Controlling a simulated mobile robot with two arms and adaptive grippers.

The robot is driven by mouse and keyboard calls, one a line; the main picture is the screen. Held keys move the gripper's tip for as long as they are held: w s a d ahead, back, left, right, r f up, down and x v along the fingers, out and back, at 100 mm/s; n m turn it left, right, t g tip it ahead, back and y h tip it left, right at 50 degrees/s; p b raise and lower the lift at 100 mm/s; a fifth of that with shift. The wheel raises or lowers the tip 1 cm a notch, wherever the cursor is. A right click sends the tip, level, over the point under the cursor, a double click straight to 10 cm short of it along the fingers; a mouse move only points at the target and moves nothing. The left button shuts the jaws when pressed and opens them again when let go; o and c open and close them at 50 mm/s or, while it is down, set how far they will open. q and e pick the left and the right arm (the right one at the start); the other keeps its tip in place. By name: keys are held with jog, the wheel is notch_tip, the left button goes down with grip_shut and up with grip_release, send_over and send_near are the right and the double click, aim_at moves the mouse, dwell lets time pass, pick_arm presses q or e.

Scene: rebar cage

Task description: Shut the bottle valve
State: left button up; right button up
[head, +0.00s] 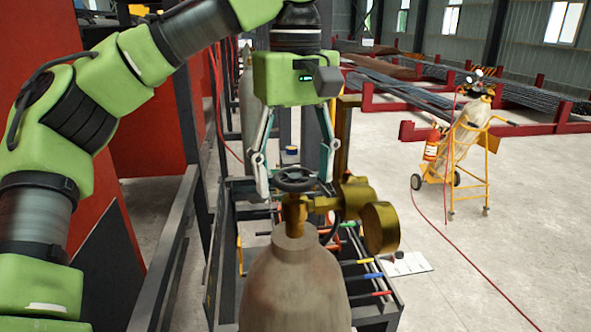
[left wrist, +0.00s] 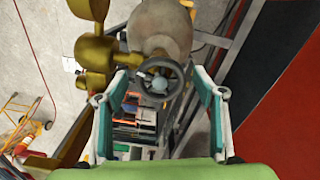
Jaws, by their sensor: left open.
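The gas bottle (head: 295,290) stands upright in the near middle of the head view. On its neck sits a brass valve (head: 295,212) with a round dark handwheel (head: 294,174) on top. My left gripper (head: 295,187) points down over the valve, its fingers spread on either side of the handwheel. In the left wrist view the handwheel (left wrist: 159,84) lies between the two open fingertips, with a gap visible on each side. The bottle's grey shoulder (left wrist: 160,28) shows beyond it. My right gripper is not in view.
A brass regulator (head: 380,228) juts out right of the valve, close to the right finger. A dark metal frame with coloured tools (head: 375,275) stands behind the bottle. A yellow bottle trolley (head: 487,170) stands farther right on open floor.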

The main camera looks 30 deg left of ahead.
pick_arm(q)
jog(key=c, duration=1.1)
